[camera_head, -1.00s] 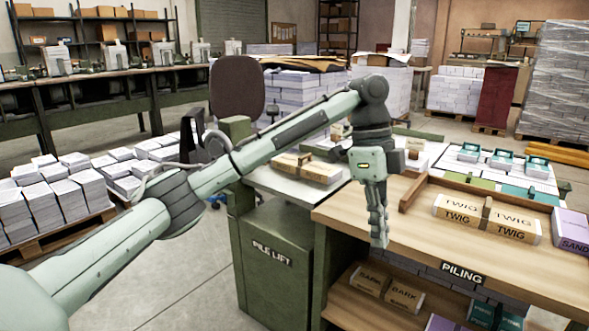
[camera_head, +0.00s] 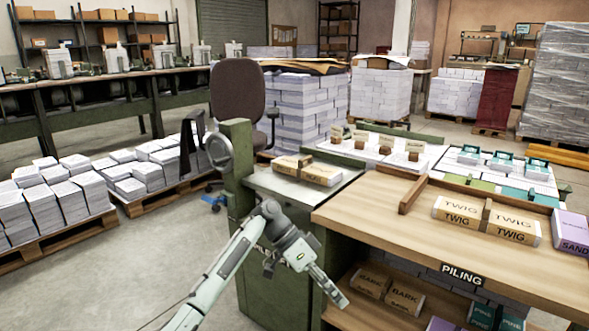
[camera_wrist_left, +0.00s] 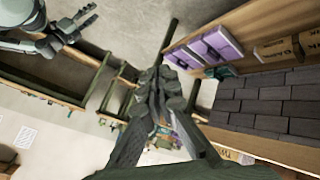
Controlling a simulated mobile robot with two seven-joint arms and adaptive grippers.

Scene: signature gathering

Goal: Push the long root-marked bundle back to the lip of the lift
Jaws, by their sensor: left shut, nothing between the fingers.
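A tan paper-wrapped bundle (camera_head: 308,170) lies on the grey top of the pile lift (camera_head: 262,184), against the lift's far side. Its marking is too small to read, so I cannot tell if it says root. My left gripper (camera_head: 338,298) is shut and empty, low in front of the lift and the piling table's left edge, apart from the bundle. The left gripper also shows in the left wrist view (camera_wrist_left: 163,78), where the bundle is not visible.
The wooden piling table (camera_head: 390,220) stands right of the lift, with a twig bundle (camera_head: 485,219) on top and bark bundles (camera_head: 388,290) on its shelf. A green post (camera_head: 237,160) rises at the lift's left.

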